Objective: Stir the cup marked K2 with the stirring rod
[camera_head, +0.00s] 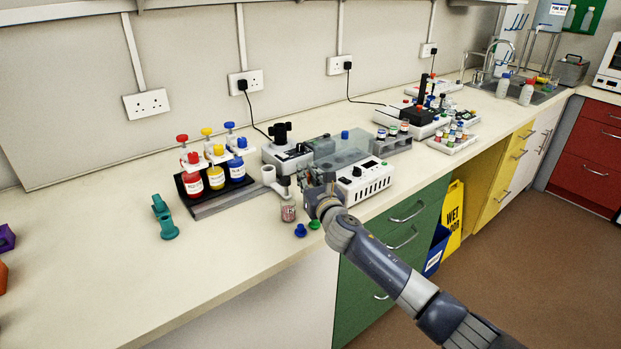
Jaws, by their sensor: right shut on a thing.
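My right gripper (312,190) reaches over the counter from the lower right. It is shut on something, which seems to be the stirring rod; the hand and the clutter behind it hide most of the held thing. A small clear cup with a pinkish label (288,211) stands on the counter just left of and below the gripper. The marking on this cup is too small to read, so I cannot tell whether it is K2. I cannot tell whether the rod is inside the cup. My left gripper is not in view.
A blue cap (300,230) and a green cap (314,224) lie near the counter's front edge. A white device (364,182) stands close behind the gripper. Bottles with red, yellow and blue labels (215,178) stand left, beside teal pieces (165,219).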

